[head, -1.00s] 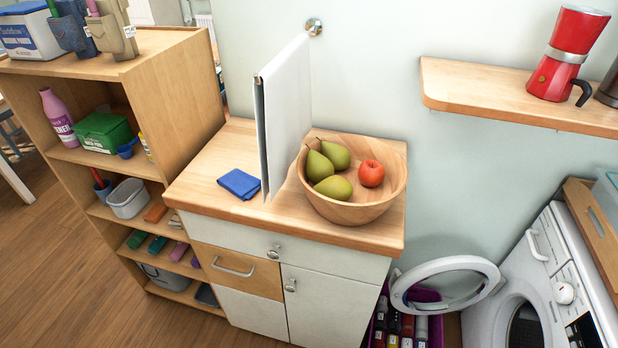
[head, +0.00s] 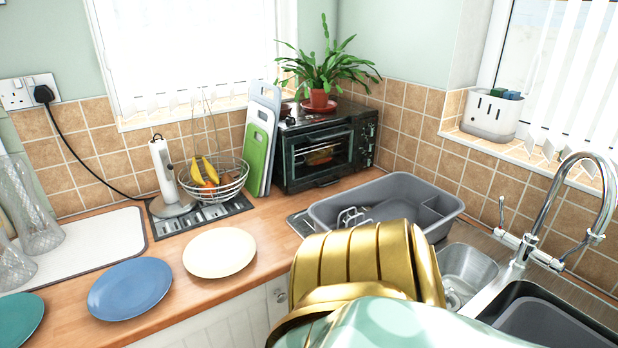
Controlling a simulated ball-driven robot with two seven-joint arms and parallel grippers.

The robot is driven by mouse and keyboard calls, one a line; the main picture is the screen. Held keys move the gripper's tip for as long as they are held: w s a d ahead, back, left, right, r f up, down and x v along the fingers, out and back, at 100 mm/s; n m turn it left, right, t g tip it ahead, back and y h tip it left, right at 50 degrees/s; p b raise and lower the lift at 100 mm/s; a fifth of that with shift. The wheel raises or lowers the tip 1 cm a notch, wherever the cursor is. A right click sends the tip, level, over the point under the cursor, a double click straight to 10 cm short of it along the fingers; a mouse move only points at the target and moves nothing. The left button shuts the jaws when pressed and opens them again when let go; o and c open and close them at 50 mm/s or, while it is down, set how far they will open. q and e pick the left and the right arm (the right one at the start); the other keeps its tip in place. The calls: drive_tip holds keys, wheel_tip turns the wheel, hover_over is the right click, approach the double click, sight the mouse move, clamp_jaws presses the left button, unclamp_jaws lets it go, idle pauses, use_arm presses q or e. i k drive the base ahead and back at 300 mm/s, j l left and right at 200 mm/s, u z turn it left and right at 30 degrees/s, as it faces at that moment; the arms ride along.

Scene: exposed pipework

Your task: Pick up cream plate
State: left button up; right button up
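The cream plate (head: 220,252) lies flat on the wooden worktop near its front edge, to the right of a blue plate (head: 130,288). There is a small gap between the two plates. The cream plate is empty and fully in sight. Neither of my grippers shows in the head view. A large gold and mint arm part of mine fills the lower right and hides part of the worktop and sink area.
A teal plate (head: 17,318) lies at the far left. A grey dish tub (head: 448,203) stands right, beside the sink (head: 468,262).

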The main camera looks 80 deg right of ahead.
sight(220, 252)
drive_tip(key=j+z, duration=0.1)
drive_tip(key=z, duration=0.9)
drive_tip(key=j+z, duration=0.15)
drive_tip(key=z, duration=0.85)
drive_tip(key=k, duration=0.05)
